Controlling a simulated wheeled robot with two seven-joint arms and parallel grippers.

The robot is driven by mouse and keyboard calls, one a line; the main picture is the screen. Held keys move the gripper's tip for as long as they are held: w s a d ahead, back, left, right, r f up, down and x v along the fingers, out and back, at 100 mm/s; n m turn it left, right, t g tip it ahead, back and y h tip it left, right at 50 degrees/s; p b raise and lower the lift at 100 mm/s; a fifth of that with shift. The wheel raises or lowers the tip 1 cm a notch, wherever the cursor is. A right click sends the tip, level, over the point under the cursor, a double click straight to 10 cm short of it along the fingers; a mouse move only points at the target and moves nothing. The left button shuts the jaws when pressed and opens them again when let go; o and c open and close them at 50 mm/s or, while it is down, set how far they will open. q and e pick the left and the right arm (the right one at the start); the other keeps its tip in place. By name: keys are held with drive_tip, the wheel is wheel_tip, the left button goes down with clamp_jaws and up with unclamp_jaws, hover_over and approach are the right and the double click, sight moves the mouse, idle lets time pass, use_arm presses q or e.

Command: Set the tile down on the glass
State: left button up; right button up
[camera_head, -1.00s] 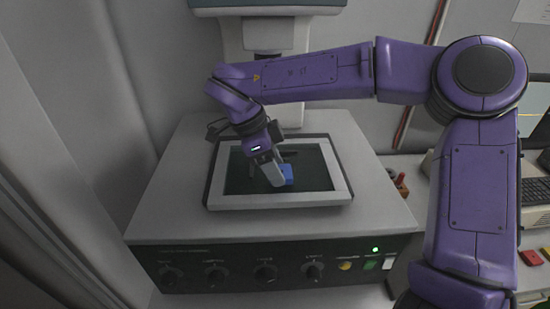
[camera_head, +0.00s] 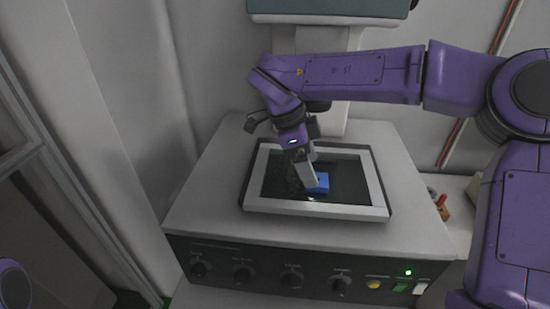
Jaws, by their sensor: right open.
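The blue tile (camera_head: 321,184) lies on the dark glass (camera_head: 350,184), inside a pale raised frame on top of the grey machine. My right gripper (camera_head: 308,178) reaches down from the upper left and is open, with its fingers right beside the tile. A finger covers the tile's left part, and I cannot tell whether it touches the tile. My left gripper is out of view; only a bit of my purple left arm shows at the bottom left corner.
The machine's front panel (camera_head: 265,268) has several dark knobs, a lit green lamp and coloured buttons. A column with a dark head (camera_head: 330,8) stands behind the glass. Small red and orange items (camera_head: 440,203) lie on the surface to the right. A grey wall is close on the left.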

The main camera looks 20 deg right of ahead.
drive_tip(key=shift+w+a+r, duration=0.25)
drive_tip(key=shift+a+r, duration=0.1)
drive_tip(key=shift+r, duration=0.1)
drive_tip(key=shift+w+a+r, duration=0.2)
drive_tip(key=shift+a+r, duration=0.15)
drive_tip(key=shift+r, duration=0.1)
drive_tip(key=w+a, duration=0.2)
drive_tip(key=a, duration=0.1)
drive_tip(key=w+a, duration=0.1)
drive_tip(key=a, duration=0.2)
drive_tip(key=w+a+b, duration=0.1)
drive_tip(key=w+a, duration=0.1)
drive_tip(key=a, duration=0.1)
drive_tip(key=shift+w+a, duration=0.35)
